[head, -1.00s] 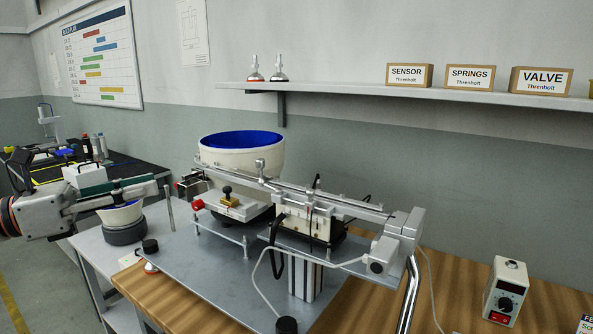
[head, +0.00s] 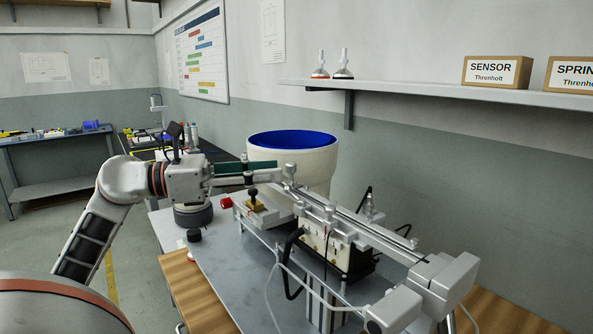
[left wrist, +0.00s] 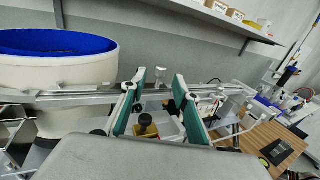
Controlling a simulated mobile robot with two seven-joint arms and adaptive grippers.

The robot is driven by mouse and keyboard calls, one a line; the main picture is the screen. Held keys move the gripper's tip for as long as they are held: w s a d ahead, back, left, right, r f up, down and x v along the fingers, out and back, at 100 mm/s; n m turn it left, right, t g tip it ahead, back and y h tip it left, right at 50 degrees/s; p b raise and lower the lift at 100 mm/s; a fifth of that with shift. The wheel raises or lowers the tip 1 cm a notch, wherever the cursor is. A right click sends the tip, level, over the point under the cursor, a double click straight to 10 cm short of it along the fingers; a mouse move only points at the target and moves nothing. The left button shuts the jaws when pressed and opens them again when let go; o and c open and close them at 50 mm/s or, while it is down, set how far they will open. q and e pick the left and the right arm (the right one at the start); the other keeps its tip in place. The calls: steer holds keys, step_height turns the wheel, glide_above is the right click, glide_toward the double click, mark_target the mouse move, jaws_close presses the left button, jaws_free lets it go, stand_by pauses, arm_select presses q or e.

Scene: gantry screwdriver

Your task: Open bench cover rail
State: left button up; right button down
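The long silver rail (head: 365,227) runs diagonally across the bench device, from in front of the white bowl to a grey end block (head: 450,280) at lower right. In the left wrist view the rail (left wrist: 85,96) crosses behind the fingers. I cannot tell which part is the cover. My left gripper (head: 258,173) is in front of the bowl, near the rail's left end. In its wrist view the gripper (left wrist: 157,82) is open, with two green-padded fingers apart. A black knob on a brass block (left wrist: 146,124) shows between and below them. My right gripper is not in view.
The white bowl with a blue inside (head: 292,158) stands close behind the left gripper. A red knob (head: 226,202) and a black cable (head: 289,268) are near the device. A shelf (head: 420,96) with boxes runs along the wall.

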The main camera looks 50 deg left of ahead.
mark_target(291, 174)
arm_select(q)
steer(key=x, duration=0.5)
steer(key=shift+w+b, duration=0.1)
steer(key=shift+b, duration=0.2)
jaws_close()
